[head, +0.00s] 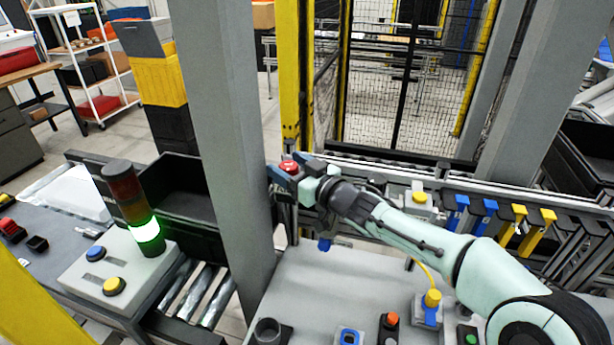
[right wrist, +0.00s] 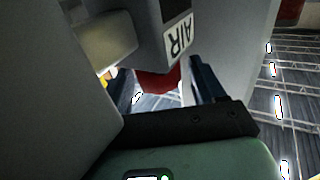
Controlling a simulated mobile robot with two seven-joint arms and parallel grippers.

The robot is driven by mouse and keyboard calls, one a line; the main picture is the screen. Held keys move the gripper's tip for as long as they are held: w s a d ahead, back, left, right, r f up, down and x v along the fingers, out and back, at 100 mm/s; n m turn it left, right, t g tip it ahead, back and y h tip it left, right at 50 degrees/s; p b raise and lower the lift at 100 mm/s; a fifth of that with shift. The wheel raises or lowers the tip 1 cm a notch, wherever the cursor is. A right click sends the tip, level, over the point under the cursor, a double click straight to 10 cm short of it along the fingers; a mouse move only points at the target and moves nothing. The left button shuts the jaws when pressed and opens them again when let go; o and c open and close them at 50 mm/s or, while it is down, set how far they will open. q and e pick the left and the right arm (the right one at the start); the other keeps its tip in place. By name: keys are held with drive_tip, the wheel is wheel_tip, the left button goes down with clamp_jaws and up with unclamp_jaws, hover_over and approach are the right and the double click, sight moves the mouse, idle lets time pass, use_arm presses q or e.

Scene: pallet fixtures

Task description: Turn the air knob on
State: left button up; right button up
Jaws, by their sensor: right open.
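A red air knob (head: 289,167) shows beside the grey post, at the end of my right arm. In the right wrist view the red knob (right wrist: 158,82) sits under a grey block with a white AIR label (right wrist: 178,38). My right gripper (head: 288,178) is open, with its dark fingers on either side of the knob. In the right wrist view the gripper (right wrist: 167,88) shows a gap between the knob and the right finger; contact at the left finger is unclear. The knob's far side is hidden. My left gripper is in neither view.
The tall grey post (head: 226,120) stands close left of my right gripper. A grey fixture table (head: 310,300) with buttons lies below my arm. A lit signal tower (head: 137,210) stands on a panel at left. Yellow-framed mesh fencing (head: 400,100) is behind.

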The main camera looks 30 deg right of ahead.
drive_tip(key=s, duration=0.2)
drive_tip(key=s+d, duration=0.1)
drive_tip(key=s, duration=0.2)
drive_tip(key=shift+b, duration=0.3)
use_arm(q)
drive_tip(key=shift+p, duration=0.4)
use_arm(e)
approach(295, 170)
drive_tip(key=shift+s+d, duration=0.1)
drive_tip(key=shift+s, duration=0.6)
